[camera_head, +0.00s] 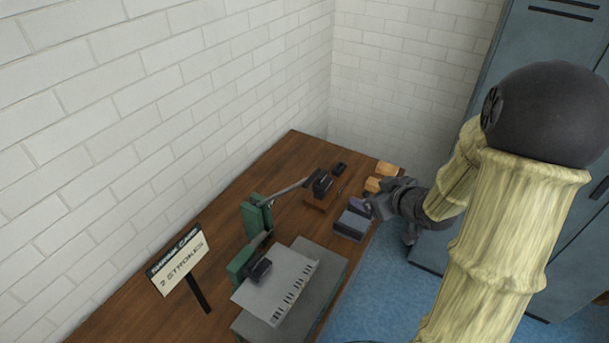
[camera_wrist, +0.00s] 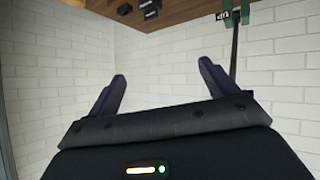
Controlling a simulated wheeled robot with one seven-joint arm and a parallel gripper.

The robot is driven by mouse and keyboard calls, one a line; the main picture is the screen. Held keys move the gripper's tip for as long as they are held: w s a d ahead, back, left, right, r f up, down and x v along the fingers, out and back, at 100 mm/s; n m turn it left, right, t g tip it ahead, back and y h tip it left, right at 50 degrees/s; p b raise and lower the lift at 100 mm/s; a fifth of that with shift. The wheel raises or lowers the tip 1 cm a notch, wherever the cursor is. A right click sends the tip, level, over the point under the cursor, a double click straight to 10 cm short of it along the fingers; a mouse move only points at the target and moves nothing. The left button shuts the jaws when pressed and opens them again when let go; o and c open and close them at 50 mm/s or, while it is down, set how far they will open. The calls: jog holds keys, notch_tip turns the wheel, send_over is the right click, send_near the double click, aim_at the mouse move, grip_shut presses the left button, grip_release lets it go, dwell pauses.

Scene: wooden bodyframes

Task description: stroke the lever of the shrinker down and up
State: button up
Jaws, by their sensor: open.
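The shrinker seems to be the green upright machine (camera_head: 257,215) on the bench in the head view. Its thin grey lever (camera_head: 287,190) slants up to the right, towards a black block near its end; I cannot tell whether that block is a grip. In the wrist view a green body (camera_wrist: 236,12) shows at the top right, with a dark bar (camera_wrist: 235,50) and a small tag reading "UP" (camera_wrist: 222,15). My gripper (camera_head: 370,204) is open and empty at the bench's right edge, apart from the lever. Its two dark purple fingers stand apart in the wrist view (camera_wrist: 163,78).
A sign reading "2 strokes" (camera_head: 178,262) stands at the left. A second green part (camera_head: 240,263) stands beside a pale sheet (camera_head: 275,285) on a grey block. A grey box (camera_head: 351,224) and orange-brown blocks (camera_head: 387,169) lie near my gripper. A white brick wall (camera_head: 170,90) borders the bench.

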aim_at(314, 176)
jog(key=s+a+r+n+y, duration=0.1)
jog(key=s+n+y, duration=0.1)
jog(key=y, duration=0.3)
jog(key=s+a+r+n+y+b, duration=0.1)
jog(key=s+n+y, duration=0.1)
jog(key=y, duration=0.4)
jog(key=shift+s+r+n, duration=0.3)
jog(key=shift+s+r, duration=0.1)
jog(key=shift+s, duration=0.3)
jog(key=p+x, duration=0.5)
jog(key=x, duration=1.1)
jog(key=shift+a+f+p, duration=0.1)
jog(key=shift+a+p, duration=0.2)
jog(key=shift+w+a+f, duration=0.1)
jog(key=shift+w+a, duration=0.25)
jog(key=shift+a, duration=0.05)
